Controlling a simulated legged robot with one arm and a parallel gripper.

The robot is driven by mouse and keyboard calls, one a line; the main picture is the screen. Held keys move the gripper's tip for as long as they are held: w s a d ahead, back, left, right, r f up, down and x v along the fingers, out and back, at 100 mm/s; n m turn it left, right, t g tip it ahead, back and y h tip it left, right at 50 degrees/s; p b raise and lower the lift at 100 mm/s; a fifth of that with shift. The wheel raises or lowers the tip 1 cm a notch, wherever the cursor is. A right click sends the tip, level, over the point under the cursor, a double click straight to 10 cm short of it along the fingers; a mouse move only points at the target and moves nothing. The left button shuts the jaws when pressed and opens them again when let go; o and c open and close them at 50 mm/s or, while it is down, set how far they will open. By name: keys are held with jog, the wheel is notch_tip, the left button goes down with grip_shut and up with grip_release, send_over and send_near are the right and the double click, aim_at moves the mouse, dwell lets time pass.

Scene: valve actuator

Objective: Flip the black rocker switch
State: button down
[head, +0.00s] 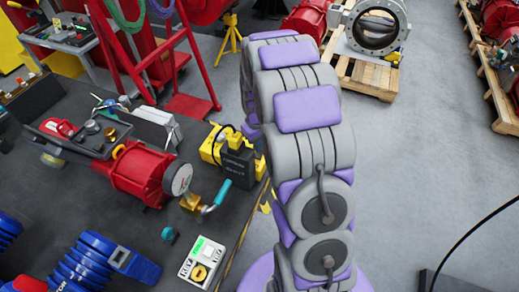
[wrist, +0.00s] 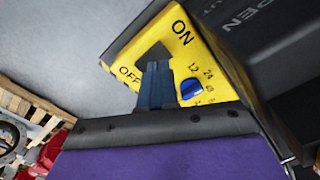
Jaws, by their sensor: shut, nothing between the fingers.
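The black rocker switch (wrist: 153,52) sits in a yellow panel (wrist: 125,60) between the printed words ON and OFF in the wrist view. My gripper (wrist: 157,68) is shut and empty, with its dark blue fingertips at the lower part of the switch. The fingers hide part of the switch, and I cannot tell whether they touch it or which way it is tipped. In the head view the yellow and black box (head: 238,160) stands at the table's right edge; the switch and my gripper cannot be made out there.
A blue knob (wrist: 191,89) with numbers around it is right of the fingers on the panel. A red actuator with a gauge (head: 145,175) and a control box with a yellow knob (head: 202,262) are on the dark table.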

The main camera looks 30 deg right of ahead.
aim_at(258, 155)
notch_tip(258, 155, up, 4)
jog(key=shift+p, duration=0.65)
